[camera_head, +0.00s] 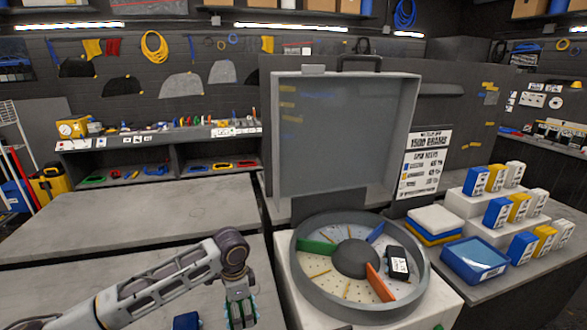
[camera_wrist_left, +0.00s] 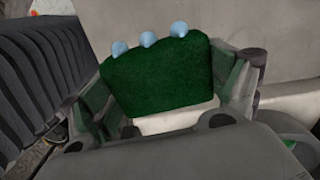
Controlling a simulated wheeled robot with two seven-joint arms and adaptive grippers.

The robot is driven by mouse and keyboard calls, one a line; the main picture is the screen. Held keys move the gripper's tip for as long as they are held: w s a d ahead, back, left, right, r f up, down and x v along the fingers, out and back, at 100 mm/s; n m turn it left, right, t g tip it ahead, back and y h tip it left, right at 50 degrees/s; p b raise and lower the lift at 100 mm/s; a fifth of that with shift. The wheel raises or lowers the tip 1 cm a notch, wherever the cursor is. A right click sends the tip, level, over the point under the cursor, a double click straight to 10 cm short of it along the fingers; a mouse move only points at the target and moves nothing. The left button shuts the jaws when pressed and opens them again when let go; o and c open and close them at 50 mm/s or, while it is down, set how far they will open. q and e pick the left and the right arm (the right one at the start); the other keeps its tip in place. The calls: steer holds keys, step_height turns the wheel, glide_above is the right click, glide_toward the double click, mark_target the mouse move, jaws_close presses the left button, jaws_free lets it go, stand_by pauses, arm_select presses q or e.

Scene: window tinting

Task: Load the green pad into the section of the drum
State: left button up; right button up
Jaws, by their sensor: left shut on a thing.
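My left gripper (camera_head: 242,312) is low in the head view, left of the drum and outside it. It is shut on the green pad (camera_wrist_left: 157,80), which sits between the two fingers in the left wrist view with several light blue round tips along its upper edge. In the head view the pad is mostly hidden by the fingers. The round grey drum (camera_head: 300,275) is open, with a dark hub (camera_head: 355,258) and green (camera_head: 317,246), blue (camera_head: 376,232) and orange (camera_head: 380,284) dividers. A black block with a white label (camera_head: 397,262) lies between the blue and orange dividers. My right gripper is out of view.
A raised lid (camera_head: 345,135) stands behind the drum. Stacked pads (camera_head: 436,222), a blue tray (camera_head: 474,262) and several small boxes (camera_head: 497,212) are at the right. The grey worktop (camera_head: 130,215) at the left is largely clear. A blue object (camera_head: 187,321) lies near the gripper.

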arm_select(q)
steer(key=n, duration=0.4)
steer(key=shift+r+n, duration=0.1)
steer(key=shift+n, duration=0.3)
steer(key=shift+w+r+n, duration=0.1)
steer(key=shift+r+n, duration=0.05)
steer(key=shift+n, duration=0.45)
steer(key=shift+w+r+n, duration=0.1)
steer(key=shift+r+n, duration=0.05)
steer(key=shift+n, duration=0.45)
steer(key=r+n, duration=0.1)
steer(key=w+n, duration=0.1)
steer(key=n, duration=0.1)
steer(key=shift+a+r, duration=0.15)
steer(key=shift+r, duration=0.25)
steer(key=shift+a+r+n, duration=0.3)
steer(key=shift+a+n, duration=0.05)
steer(key=shift+n, duration=0.45)
steer(key=shift+a+n, duration=0.3)
steer(key=shift+n, duration=0.1)
steer(key=s+a+f+n, duration=0.1)
steer(key=s+a+f, duration=0.3)
steer(key=f, duration=0.2)
steer(key=shift+s+a, duration=0.35)
steer(key=shift+s, duration=0.05)
